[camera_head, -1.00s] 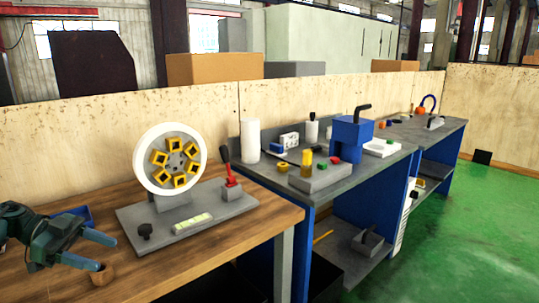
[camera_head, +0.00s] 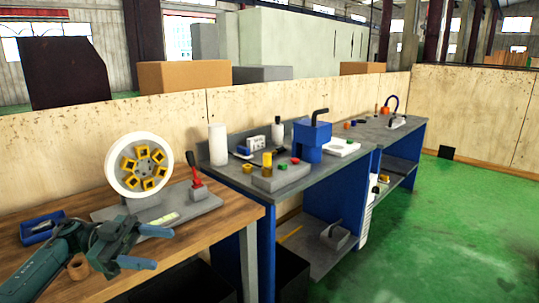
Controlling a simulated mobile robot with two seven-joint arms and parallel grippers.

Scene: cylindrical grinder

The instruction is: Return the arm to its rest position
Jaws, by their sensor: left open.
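My left gripper (camera_head: 146,247) and its dark teal arm (camera_head: 40,272) come in from the left over the wooden table (camera_head: 235,212). Its two fingers are spread apart with nothing between them. The gripper is in front of the grinder's grey base (camera_head: 190,212) and hides part of it; I cannot tell whether they touch. The grinder's white wheel (camera_head: 127,150) with several yellow square pieces stands upright behind the gripper. A small brown cup (camera_head: 78,267) stands on the table just beside the arm. My right gripper is not in view.
A blue tray (camera_head: 36,236) lies at the table's left. A blue workbench (camera_head: 230,173) with a blue machine (camera_head: 311,138) and small parts stands to the right. Green floor (camera_head: 420,235) is clear at the right.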

